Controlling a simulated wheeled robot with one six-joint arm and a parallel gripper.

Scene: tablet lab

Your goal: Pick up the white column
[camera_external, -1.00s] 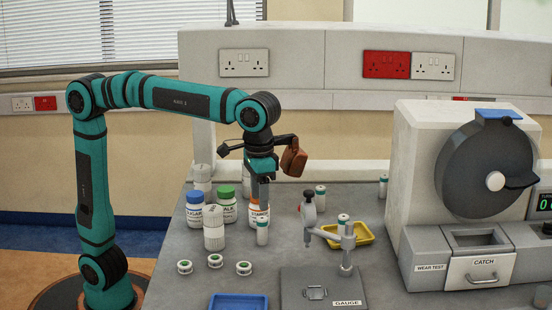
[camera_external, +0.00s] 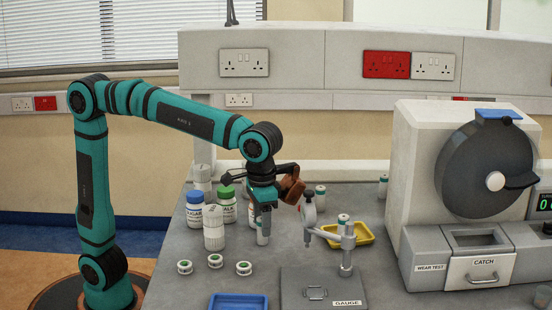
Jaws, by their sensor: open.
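My gripper (camera_external: 264,212) points down at the middle of the bench, with its jaws open. A small white column (camera_external: 263,236) stands upright directly below it, between or just behind the fingertips; I cannot tell which. The fingers hide the column's top. A larger white jar (camera_external: 214,236) stands close to its left. Similar small white columns with dark bands stand further right, one (camera_external: 320,198) behind the gauge and one (camera_external: 383,186) near the wear test machine.
Bottles with blue (camera_external: 195,212) and green (camera_external: 226,208) lids stand left of my gripper. The gauge (camera_external: 346,258) is close on the right, with a yellow tray (camera_external: 358,236) behind it. Several small round pieces (camera_external: 244,268) and a blue tray (camera_external: 238,302) lie in front.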

